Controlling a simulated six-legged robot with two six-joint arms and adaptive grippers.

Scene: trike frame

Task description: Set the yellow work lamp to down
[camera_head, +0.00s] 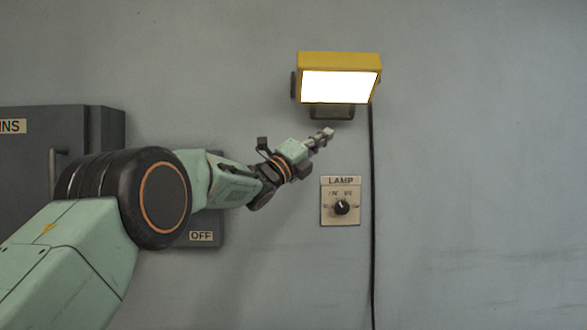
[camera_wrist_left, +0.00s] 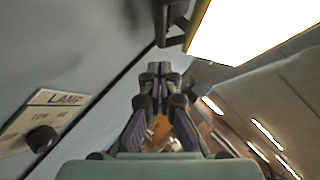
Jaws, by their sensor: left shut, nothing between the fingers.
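The yellow work lamp (camera_head: 340,60) is mounted on the wall right of centre in the head view, and its white face is lit. Its bright face (camera_wrist_left: 245,30) also fills the upper right of the left wrist view. Below it on the wall is a beige plate marked LAMP (camera_head: 340,183) with a round black knob (camera_head: 341,207); the knob also shows in the left wrist view (camera_wrist_left: 41,139). My left gripper (camera_head: 328,133) is shut and empty, just below the lamp and above the plate, apart from the knob. My right gripper is in neither view.
A dark cabinet (camera_head: 113,150) stands at the left, partly behind my left arm. A grey box marked OFF (camera_head: 205,237) is on the wall behind that arm. A black cable (camera_head: 373,240) runs down from the lamp, right of the plate. The wall farther right is bare.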

